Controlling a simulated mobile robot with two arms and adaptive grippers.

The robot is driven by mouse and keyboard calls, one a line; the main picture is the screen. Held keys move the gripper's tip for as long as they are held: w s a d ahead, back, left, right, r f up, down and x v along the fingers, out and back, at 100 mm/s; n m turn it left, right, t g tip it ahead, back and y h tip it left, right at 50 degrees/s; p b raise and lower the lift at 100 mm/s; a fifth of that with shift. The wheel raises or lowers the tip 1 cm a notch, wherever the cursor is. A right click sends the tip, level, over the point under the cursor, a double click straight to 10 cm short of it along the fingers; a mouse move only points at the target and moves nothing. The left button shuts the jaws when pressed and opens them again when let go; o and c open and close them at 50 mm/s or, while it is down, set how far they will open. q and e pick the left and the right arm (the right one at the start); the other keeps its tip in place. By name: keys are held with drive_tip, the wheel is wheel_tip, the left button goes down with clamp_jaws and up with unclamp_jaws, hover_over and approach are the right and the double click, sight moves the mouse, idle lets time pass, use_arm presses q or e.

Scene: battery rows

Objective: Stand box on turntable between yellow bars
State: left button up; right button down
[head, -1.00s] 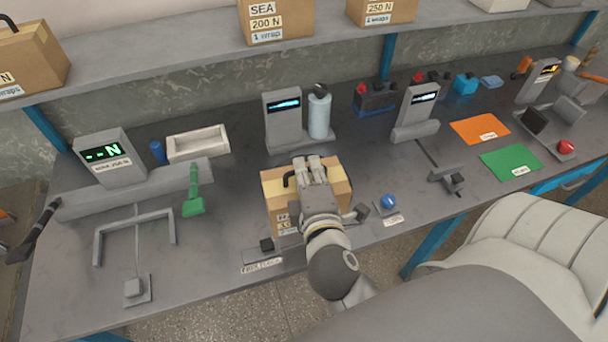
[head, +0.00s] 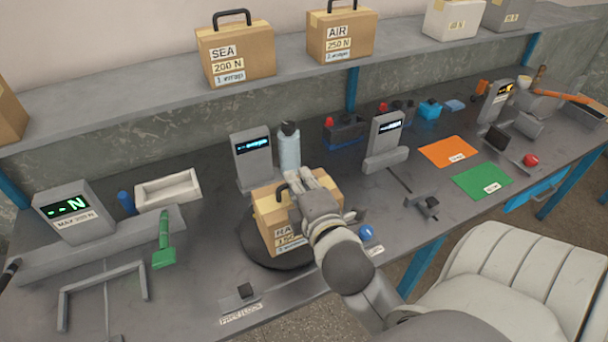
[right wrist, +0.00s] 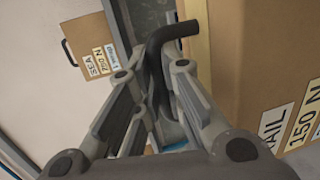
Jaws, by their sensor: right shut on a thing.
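A cardboard box (head: 284,232) with a dark handle is in the middle of the head view, upright and turned at an angle to the bench edge. My right gripper (head: 292,190) is shut on its handle, seen close in the right wrist view (right wrist: 165,75). There the box (right wrist: 265,60) shows a label ending in "150 N". The dark round turntable (head: 252,256) shows under and around the box. I cannot tell whether the box touches it. The yellow bars cannot be clearly made out. My left gripper is not in view.
Behind the box stand a grey display unit (head: 251,158) and a pale bottle (head: 289,150). A blue button (head: 366,232) is close on the right, a small black block (head: 245,291) at the front left. A shelf (head: 120,90) with labelled boxes runs above the back.

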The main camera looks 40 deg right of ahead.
drive_tip(key=b+x, duration=0.2)
drive_tip(key=b, duration=0.1)
drive_tip(key=shift+w+a+f, duration=0.15)
drive_tip(key=shift+w+f, duration=0.05)
drive_tip(key=shift+w, duration=0.05)
drive_tip(key=p+x, duration=0.1)
drive_tip(key=x, duration=0.1)
drive_tip(key=shift+w, duration=0.3)
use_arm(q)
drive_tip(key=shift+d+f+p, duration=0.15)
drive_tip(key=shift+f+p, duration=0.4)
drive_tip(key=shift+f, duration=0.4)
use_arm(e)
drive_tip(key=w+d+f, duration=0.1)
drive_tip(key=w+f, duration=0.3)
drive_tip(key=f, duration=0.5)
drive_tip(key=shift+w, duration=0.3)
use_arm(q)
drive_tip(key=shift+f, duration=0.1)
use_arm(e)
drive_tip(key=shift+f, duration=0.2)
drive_tip(key=c, duration=1.9)
unclamp_jaws()
drive_tip(key=shift+f, duration=0.3)
drive_tip(key=o, duration=0.4)
drive_tip(key=shift+s, duration=0.15)
drive_tip(key=shift+c, duration=0.2)
drive_tip(key=shift+r, duration=0.1)
